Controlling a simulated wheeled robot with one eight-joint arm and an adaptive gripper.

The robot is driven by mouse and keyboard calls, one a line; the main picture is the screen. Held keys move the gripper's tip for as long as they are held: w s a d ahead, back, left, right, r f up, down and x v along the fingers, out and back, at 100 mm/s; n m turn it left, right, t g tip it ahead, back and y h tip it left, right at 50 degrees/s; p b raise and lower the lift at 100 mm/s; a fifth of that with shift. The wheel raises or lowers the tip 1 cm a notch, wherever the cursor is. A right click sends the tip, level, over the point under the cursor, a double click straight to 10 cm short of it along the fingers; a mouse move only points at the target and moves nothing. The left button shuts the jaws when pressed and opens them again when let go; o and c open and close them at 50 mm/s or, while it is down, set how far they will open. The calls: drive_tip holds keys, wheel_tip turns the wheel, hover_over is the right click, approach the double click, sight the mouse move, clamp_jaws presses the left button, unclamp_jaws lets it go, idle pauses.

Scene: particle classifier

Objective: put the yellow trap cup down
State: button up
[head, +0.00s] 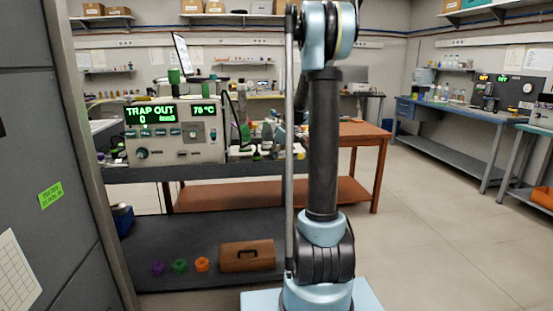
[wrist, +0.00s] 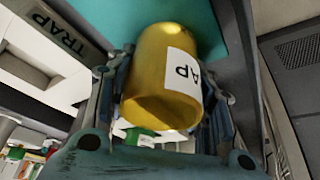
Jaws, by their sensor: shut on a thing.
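The yellow trap cup (wrist: 150,80) is in the wrist view, a yellow cylinder with a white label that reads "AP" in part. My gripper (wrist: 168,72) is shut on it, with a finger on each side. The cup appears tilted in the picture. I cannot tell whether it touches anything beyond the fingers. Neither the cup nor my gripper shows in the head view. The instrument (head: 178,143) in the head view has a lit display that reads "TRAP OUT 0" and "70 °C".
In the wrist view a teal surface (wrist: 220,45) lies behind the cup, and a grey bar marked "TRAP" (wrist: 60,35) is at upper left.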

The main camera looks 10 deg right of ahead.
drive_tip(key=shift+f, duration=0.15)
drive_tip(key=o, duration=1.1)
drive_tip(key=shift+c, duration=0.2)
